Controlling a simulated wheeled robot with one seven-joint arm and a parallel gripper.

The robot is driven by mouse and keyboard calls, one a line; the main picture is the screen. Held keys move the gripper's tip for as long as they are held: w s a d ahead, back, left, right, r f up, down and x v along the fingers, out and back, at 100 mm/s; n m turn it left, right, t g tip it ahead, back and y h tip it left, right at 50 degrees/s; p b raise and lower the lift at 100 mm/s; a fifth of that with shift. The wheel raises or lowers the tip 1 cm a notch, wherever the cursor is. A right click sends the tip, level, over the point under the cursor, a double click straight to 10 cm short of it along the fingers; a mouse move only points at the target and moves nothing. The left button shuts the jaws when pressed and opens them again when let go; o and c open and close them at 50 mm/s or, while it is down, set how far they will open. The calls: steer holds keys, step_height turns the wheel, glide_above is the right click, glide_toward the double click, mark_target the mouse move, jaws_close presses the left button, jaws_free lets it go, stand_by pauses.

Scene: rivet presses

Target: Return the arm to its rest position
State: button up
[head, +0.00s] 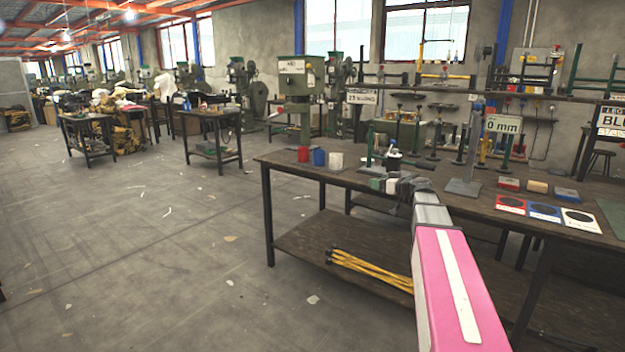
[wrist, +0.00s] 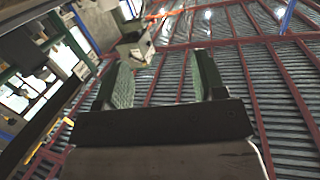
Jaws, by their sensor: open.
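My arm, with a pink link, reaches forward from the lower right of the head view. My gripper (head: 384,184) is at its far end, above the front part of the workbench (head: 285,160). In the wrist view my gripper (wrist: 160,82) shows two green-padded fingers spread apart with nothing between them. The wrist view looks up past the fingers at the ribbed ceiling and red beams, with the room tilted at the left. Whether the gripper touches the bench cannot be told.
Red (head: 303,154), blue (head: 319,157) and white (head: 336,160) cups stand left of my gripper. A grey stand (head: 463,186), small blocks (head: 537,186) and circle-marked cards (head: 544,211) lie to its right. Yellow rods (head: 370,268) rest on the lower shelf. Floor at left is open.

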steer(key=s+a+f+m+g+h, duration=0.1)
steer(key=s+a+f+g, duration=0.1)
steer(key=s+a+f, duration=0.3)
steer(key=s+a+f+m+g+h, duration=0.1)
steer(key=s+f+g, duration=0.2)
steer(key=f, duration=0.4)
steer(key=s+a+f+m+g+h, duration=0.1)
steer(key=s+f+m+g+h, duration=0.4)
steer(key=s+f, duration=1.5)
steer(key=s+g+h, duration=0.2)
steer(key=s+h, duration=0.1)
steer(key=h, duration=0.1)
